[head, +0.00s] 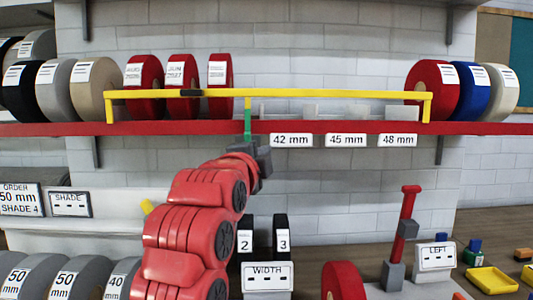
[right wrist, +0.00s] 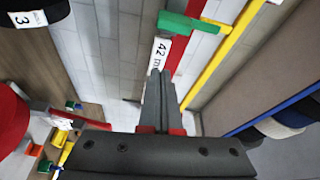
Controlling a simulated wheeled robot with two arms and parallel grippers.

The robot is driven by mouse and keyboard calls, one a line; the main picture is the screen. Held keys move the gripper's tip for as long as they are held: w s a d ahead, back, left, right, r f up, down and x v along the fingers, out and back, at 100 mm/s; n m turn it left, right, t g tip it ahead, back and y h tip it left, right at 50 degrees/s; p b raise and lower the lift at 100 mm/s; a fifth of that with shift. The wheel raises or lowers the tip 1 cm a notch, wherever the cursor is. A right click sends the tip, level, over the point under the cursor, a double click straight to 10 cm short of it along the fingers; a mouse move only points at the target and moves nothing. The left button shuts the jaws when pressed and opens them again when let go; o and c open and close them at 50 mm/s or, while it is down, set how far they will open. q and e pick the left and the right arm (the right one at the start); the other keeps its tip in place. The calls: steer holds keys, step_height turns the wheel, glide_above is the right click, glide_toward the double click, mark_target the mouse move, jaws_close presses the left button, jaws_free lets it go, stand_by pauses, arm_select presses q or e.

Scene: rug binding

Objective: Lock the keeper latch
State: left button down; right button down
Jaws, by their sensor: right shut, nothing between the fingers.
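A long yellow keeper bar (head: 330,94) spans the front of the red-edged shelf, with a dark section on its left half. A small green latch piece (head: 248,122) hangs below a short yellow tab near the bar's middle, in front of the shelf edge. It also shows in the right wrist view (right wrist: 188,24), beyond my fingertips. My right gripper (head: 264,156) is just below the green piece in the head view. In the right wrist view its fingers (right wrist: 160,88) are closed together and empty, apart from the green piece. My left gripper is not in view.
Red rolls (head: 181,82) and other rolls stand on the shelf behind the bar. Below are a WIDTH block (head: 267,277), a red upright lever (head: 407,215), a LEFT sign (head: 435,256) and a yellow tray (head: 491,281).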

steer(key=shift+v, duration=1.95)
steer(key=shift+d+r, duration=0.1)
steer(key=shift+d, duration=0.05)
